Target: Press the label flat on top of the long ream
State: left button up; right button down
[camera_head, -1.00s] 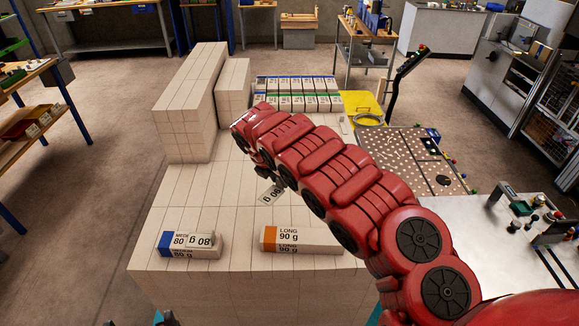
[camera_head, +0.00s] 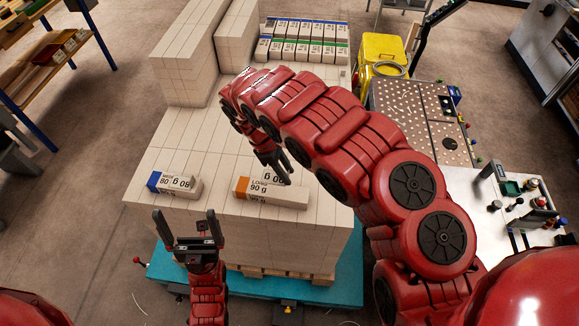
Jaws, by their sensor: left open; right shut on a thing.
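The long ream (camera_head: 283,199), white with an orange end and "LONG 90 g" print, lies on the front part of the pale stack. The right gripper (camera_head: 281,179) points down at the ream's top and is shut on a label (camera_head: 270,178) with inverted print. The label is over the back part of the ream's top; whether it touches or lies flat I cannot tell. The left gripper (camera_head: 187,216) is open and empty, in front of the stack's front edge, left of the long ream.
A blue-ended medium ream (camera_head: 193,190) lies to the left, with a label on top. Tall pale blocks (camera_head: 188,50) and rows of small reams (camera_head: 303,50) stand at the back. A yellow bin (camera_head: 382,52) and a perforated table (camera_head: 412,118) are to the right.

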jog(key=shift+d+f, duration=0.1)
jog(key=shift+d, duration=0.15)
jog(key=shift+d+f+b, duration=0.15)
jog(key=shift+f+b, duration=0.5)
jog(key=f+b, duration=0.2)
jog(key=shift+a+f, duration=0.2)
jog(key=shift+f, duration=0.2)
jog(key=shift+d+f+b, duration=0.1)
jog(key=shift+f+b, duration=0.3)
jog(key=shift+f, duration=0.25)
jog(key=shift+f, duration=0.15)
jog(key=shift+f+b, duration=0.4)
jog(key=shift+b, duration=0.2)
jog(key=shift+f, duration=0.2)
dwell(0.6)
